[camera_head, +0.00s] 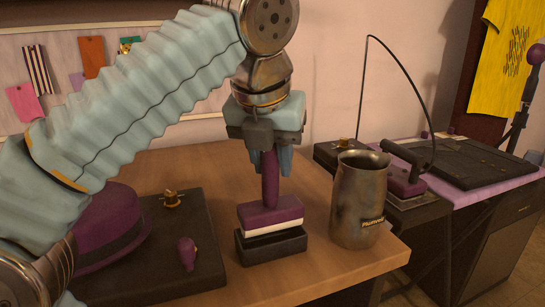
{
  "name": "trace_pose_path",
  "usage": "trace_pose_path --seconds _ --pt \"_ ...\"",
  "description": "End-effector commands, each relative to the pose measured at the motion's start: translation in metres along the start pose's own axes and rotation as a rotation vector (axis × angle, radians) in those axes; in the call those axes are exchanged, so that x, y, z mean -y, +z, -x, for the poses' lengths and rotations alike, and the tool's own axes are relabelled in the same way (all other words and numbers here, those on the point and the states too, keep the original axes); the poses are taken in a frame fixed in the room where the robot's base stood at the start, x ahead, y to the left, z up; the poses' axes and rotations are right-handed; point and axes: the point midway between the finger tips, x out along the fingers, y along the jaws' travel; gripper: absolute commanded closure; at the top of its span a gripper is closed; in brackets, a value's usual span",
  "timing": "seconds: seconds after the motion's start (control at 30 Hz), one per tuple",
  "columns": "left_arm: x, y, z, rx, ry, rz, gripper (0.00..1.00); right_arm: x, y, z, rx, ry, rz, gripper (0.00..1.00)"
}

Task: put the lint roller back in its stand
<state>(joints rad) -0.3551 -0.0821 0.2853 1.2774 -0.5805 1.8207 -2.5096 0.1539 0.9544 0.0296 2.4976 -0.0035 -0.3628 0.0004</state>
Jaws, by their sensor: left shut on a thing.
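My left gripper (270,160) is shut on an upright purple handle (270,180), which I take to be the lint roller's. The handle runs down to a wide purple block with a white layer under it. Directly below is a low black base (271,246) on the wooden table. The white layer looks to be at or just above the base; I cannot tell whether they touch. A dark metal cup (354,200) with a label stands close on the right. I cannot tell whether the base or the cup is the stand. My right gripper is not in view.
On the left, a purple hat (108,225) sits by a dark board (200,225) with a small purple knob (187,253). A black device with a thin curved wire (405,165) stands behind the cup. The table front (310,275) is clear.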

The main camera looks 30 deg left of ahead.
Motion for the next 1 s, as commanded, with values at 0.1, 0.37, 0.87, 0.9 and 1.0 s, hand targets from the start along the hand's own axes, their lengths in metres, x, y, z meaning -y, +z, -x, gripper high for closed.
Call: trace_pose_path --seconds 0.1,0.37,0.87,0.9,1.0 --pt "0.000 0.000 0.000 0.000 0.000 0.000 1.00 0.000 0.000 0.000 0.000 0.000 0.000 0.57" --pt "0.000 -0.003 -0.008 0.000 0.000 0.000 1.00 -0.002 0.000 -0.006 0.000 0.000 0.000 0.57" --pt "0.000 -0.011 -0.026 0.001 0.000 0.001 1.00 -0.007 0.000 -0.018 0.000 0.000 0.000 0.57" --pt "0.000 -0.012 -0.028 0.001 0.000 0.001 1.00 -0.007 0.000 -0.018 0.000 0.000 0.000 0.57" --pt "-0.001 -0.013 -0.031 0.000 0.001 0.001 1.00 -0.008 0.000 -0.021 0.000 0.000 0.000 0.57"
